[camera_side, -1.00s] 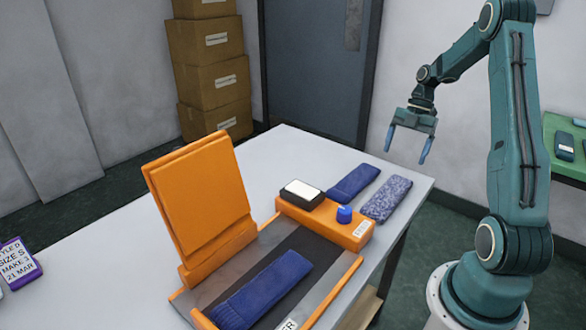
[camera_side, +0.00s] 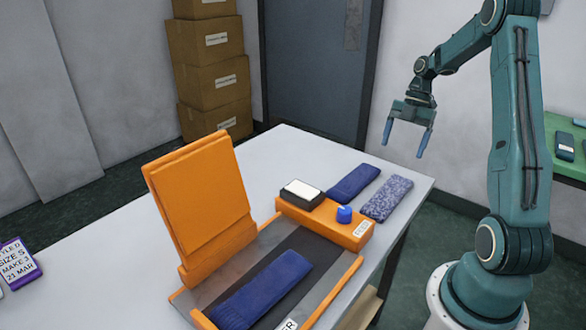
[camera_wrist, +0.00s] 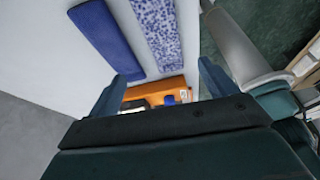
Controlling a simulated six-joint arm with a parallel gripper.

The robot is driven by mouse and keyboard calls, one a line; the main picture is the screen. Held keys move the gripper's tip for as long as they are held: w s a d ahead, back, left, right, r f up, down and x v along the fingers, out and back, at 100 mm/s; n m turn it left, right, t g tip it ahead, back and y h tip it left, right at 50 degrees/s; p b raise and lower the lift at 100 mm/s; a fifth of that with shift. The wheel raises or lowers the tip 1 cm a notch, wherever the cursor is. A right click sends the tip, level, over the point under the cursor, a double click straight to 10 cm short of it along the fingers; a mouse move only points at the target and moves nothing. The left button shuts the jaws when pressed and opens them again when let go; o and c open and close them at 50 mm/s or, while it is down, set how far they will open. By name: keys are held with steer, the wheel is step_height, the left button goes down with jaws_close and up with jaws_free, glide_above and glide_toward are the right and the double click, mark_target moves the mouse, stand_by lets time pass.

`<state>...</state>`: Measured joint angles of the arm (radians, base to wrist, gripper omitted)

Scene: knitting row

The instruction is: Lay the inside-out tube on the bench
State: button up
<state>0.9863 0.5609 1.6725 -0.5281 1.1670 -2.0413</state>
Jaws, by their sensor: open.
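Two knitted tubes lie flat side by side on the white bench (camera_side: 300,150), behind the orange machine. One is plain blue (camera_side: 353,183); the other is speckled blue and white (camera_side: 387,198), the look of an inside-out tube. Both also show in the wrist view, the plain blue tube (camera_wrist: 105,38) left of the speckled tube (camera_wrist: 158,32). Another plain blue tube (camera_side: 262,290) lies on the machine's dark bed. My gripper (camera_side: 407,142) is open and empty, above the bench's far right corner, apart from the tubes.
The orange machine (camera_side: 325,222) has a raised orange lid (camera_side: 200,195), a blue knob (camera_side: 344,214) and a black-and-white pad (camera_side: 300,193). A purple-framed card (camera_side: 18,262) stands at the left. A green table (camera_side: 566,150) is at the right. Bench behind the lid is clear.

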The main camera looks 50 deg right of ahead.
steer(key=w+a+r+m+t+h, duration=0.1)
steer(key=a+r+m+h, duration=0.1)
steer(key=a+r+m, duration=0.5)
steer(key=a+r+m+h, duration=0.1)
steer(key=a+r, duration=0.4)
steer(key=a, duration=0.7)
steer(key=s+a+r+m+t+h, duration=0.1)
steer(key=s+a+m+t, duration=0.3)
steer(key=s+a+m, duration=0.5)
steer(key=s+a+r, duration=0.1)
steer(key=s+a, duration=0.2)
steer(key=shift+t, duration=0.3)
